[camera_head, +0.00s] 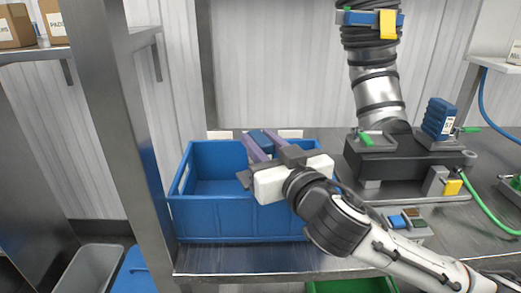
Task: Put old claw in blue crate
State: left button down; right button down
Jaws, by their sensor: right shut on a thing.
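The blue crate (212,215) stands on the steel bench, its left part visibly empty. My right gripper (263,146) reaches in from the lower right, over the right half of the crate. Its two purple-grey fingers are shut on a small blue piece (262,138), which looks like the old claw. The piece is mostly hidden between the fingers, and I cannot tell how far it is above the crate floor. My left gripper is not in view.
A steel post (122,130) rises close to the crate's left side. A dark machine base (410,155) with a standing robot arm (378,90) and a blue block (438,117) is at the right. A grey bin (88,270) is at the lower left.

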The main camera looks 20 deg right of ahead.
jog(key=shift+f, duration=0.3)
jog(key=shift+f, duration=0.1)
jog(key=shift+f+b, duration=0.4)
jog(key=shift+f, duration=0.15)
jog(key=c, duration=1.4)
grip_release()
jog(key=shift+f, duration=0.1)
jog(key=shift+o, duration=0.2)
